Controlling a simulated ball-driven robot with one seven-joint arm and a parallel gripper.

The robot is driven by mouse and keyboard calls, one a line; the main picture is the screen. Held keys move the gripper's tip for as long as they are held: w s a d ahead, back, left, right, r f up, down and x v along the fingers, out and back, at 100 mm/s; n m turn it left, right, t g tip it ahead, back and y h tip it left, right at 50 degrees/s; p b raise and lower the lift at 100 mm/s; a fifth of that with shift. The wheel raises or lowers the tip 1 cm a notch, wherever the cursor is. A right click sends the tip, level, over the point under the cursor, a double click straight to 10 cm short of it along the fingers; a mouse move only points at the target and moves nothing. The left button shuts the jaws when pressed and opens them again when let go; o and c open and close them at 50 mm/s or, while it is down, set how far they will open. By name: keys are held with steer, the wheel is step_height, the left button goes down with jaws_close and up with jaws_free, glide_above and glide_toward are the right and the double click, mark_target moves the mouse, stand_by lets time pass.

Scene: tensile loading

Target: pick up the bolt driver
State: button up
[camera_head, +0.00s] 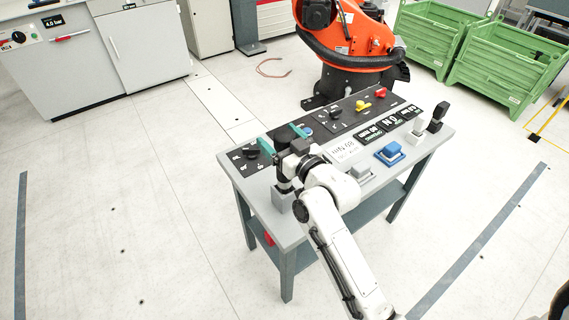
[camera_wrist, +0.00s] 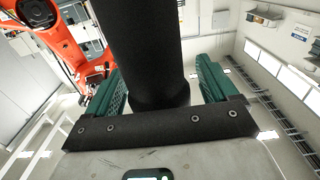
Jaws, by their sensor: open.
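A thick black cylinder (camera_wrist: 140,45), which looks like the bolt driver's handle, stands between my gripper's two green fingers in the wrist view. My gripper (camera_head: 282,140) is open above the left end of the grey table. A gap shows between the right finger and the handle; whether the left finger touches it, I cannot tell. In the head view a dark upright part (camera_head: 284,184) below my gripper, likely the driver, stands at a grey block (camera_head: 281,201). My wrist hides much of it.
The grey table (camera_head: 258,212) carries black labelled panels with knobs, a blue block (camera_head: 390,152), a grey block (camera_head: 361,172) and a black upright tool (camera_head: 438,116) at the right end. An orange robot (camera_head: 350,40) stands behind it. Green crates (camera_head: 505,65) stand back right.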

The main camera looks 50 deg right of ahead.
steer(key=shift+c, duration=0.5)
steer(key=c, duration=1)
steer(key=shift+r, duration=0.15)
steer(key=shift+c, duration=0.8)
steer(key=shift+r, duration=0.1)
